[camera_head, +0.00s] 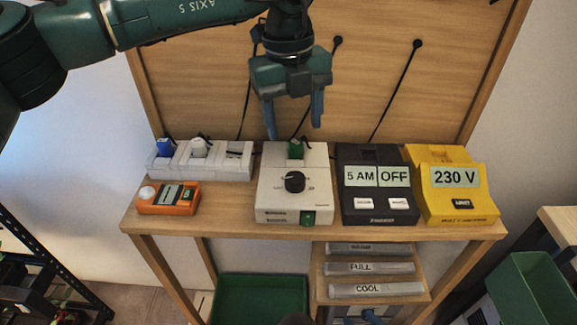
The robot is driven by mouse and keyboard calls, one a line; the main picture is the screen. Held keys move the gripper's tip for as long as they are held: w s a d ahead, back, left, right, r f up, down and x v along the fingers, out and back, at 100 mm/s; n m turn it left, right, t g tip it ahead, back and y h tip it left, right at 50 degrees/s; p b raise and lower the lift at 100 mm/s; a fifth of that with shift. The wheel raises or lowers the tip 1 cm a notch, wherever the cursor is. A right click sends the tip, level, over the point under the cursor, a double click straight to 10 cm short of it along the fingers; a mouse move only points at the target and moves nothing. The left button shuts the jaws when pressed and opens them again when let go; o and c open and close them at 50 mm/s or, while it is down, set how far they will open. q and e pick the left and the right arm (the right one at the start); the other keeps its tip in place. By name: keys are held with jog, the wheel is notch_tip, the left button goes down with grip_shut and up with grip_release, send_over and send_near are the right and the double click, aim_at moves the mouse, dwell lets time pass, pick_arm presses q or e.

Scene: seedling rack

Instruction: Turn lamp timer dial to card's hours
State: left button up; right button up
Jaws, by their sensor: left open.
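The lamp timer (265,201) is a pale beige box on the wooden bench, with a black round dial (294,182) on its sloped face. Small marks surround the dial; its exact setting is too small to read. A green plug (295,149) sits at the top of the box, and a green switch (309,218) is at its lower front. My left gripper (294,129) hangs above the box, open and empty, its two blue fingers pointing down, apart from the dial. No card with readable hours shows. My right gripper is not in view.
A dark unit (375,214) reading "5 AM OFF" and a yellow meter (460,209) reading "230 V" stand to the right. A white power strip (176,174) and orange device (169,209) are left. Labelled slats (370,268) and a green bin (262,291) are below.

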aim_at(295, 177)
pick_arm(q)
jog(key=f, duration=0.4)
jog(key=f+p, duration=0.1)
jog(key=f, duration=0.3)
jog(key=f+p, duration=0.1)
jog(key=f, duration=0.3)
jog(key=shift+w+d+f, duration=0.15)
jog(key=shift+w+f, duration=0.1)
jog(key=shift+f, duration=0.15)
jog(key=shift+c, duration=0.4)
jog(key=c, duration=0.9)
